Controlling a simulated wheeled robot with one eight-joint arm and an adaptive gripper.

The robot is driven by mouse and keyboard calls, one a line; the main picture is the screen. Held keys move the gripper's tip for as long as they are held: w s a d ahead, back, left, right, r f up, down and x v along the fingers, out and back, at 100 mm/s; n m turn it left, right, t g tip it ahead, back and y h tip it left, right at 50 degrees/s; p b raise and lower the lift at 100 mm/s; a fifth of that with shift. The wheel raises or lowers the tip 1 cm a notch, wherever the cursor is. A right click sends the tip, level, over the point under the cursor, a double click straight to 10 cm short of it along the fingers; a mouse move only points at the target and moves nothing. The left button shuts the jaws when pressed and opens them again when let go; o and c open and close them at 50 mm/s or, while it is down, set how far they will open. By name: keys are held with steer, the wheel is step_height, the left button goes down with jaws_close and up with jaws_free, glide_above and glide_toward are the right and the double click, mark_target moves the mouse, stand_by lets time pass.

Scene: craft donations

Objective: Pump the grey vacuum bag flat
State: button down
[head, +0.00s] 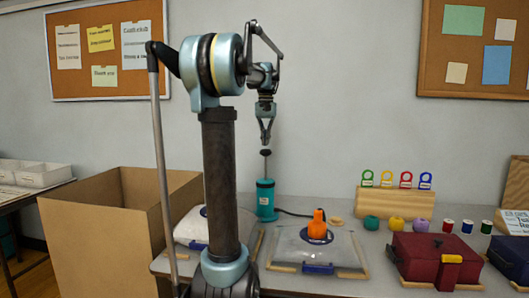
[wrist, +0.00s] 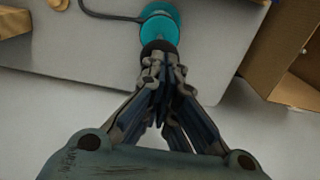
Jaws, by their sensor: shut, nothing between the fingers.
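My gripper (head: 266,138) is shut and empty, pointing down just above the black knob (head: 265,152) of the teal hand pump (head: 266,203). In the wrist view my closed fingertips (wrist: 161,78) lie close to the knob (wrist: 158,48), with the pump (wrist: 160,28) beyond; I cannot tell whether they touch it. The pump's rod shows raised. A light grey bag (head: 290,250) with a blue clip lies on the table. An orange nozzle (head: 317,228) stands on its dark round valve. A black hose (head: 295,213) runs from the pump towards this bag.
Another pale bag (head: 190,229) lies left, partly behind my arm. A maroon bag (head: 425,252) and a navy bag (head: 510,262) lie right. Coloured yarn balls (head: 397,224) and a wooden tag stand (head: 390,202) are behind. A large open cardboard box (head: 95,235) stands left.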

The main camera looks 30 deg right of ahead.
stand_by(0.3)
steer(key=shift+r, duration=0.1)
stand_by(3.5)
steer(key=shift+f, duration=5.7)
steer(key=shift+r, duration=5.7)
